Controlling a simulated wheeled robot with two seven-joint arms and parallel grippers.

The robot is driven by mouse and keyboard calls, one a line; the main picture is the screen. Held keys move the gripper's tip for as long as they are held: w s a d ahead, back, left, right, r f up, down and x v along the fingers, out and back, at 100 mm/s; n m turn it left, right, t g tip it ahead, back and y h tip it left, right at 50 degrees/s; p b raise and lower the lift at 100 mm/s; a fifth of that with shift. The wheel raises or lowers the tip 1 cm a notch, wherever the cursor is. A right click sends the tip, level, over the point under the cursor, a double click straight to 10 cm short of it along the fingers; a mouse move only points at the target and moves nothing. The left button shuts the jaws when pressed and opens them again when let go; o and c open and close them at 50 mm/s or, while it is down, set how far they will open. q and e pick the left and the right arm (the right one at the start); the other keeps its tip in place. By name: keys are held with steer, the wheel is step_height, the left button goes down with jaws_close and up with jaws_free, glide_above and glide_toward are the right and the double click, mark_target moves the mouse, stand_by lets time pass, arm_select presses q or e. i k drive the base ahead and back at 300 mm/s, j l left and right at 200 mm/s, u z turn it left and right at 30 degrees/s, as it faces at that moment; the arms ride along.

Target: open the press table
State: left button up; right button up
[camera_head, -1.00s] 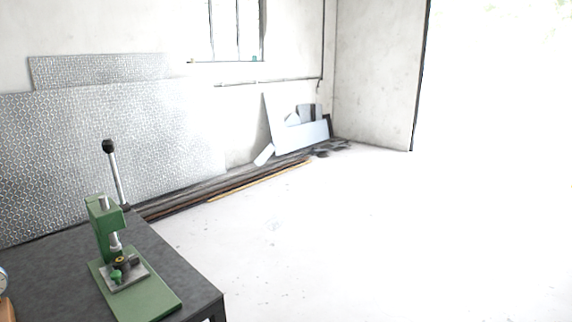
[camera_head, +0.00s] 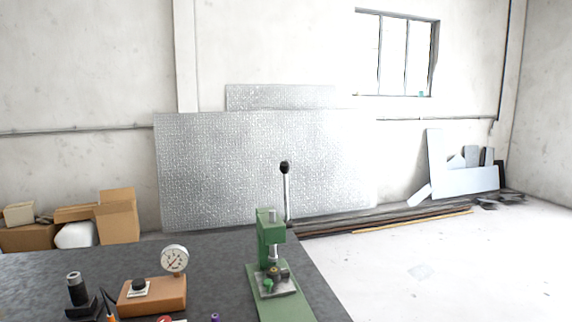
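A green arbor press (camera_head: 270,238) stands on the right part of the dark table (camera_head: 215,262). Its lever has a black knob (camera_head: 285,167) and points up. A small grey plate (camera_head: 273,283) lies on the press base under the ram, with a green knob and a dark round part on it. The green base (camera_head: 285,307) runs off the bottom edge of the view. Neither of my grippers shows in the head view.
On the table left of the press are a dial gauge (camera_head: 174,259) on an orange-brown block (camera_head: 152,297) and a black cylindrical tool (camera_head: 77,290). Cardboard boxes (camera_head: 118,216) stand behind at the left. Metal sheets (camera_head: 260,170) lean on the wall.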

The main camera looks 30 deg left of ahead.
mark_target(271, 284)
steer(key=k+j, duration=0.1)
steer(key=j, duration=0.3)
steer(key=k+j, duration=0.1)
steer(key=j, duration=0.7)
steer(key=k+j, duration=0.15)
steer(key=j, duration=0.2)
steer(key=k+j+z, duration=0.1)
steer(key=j, duration=0.3)
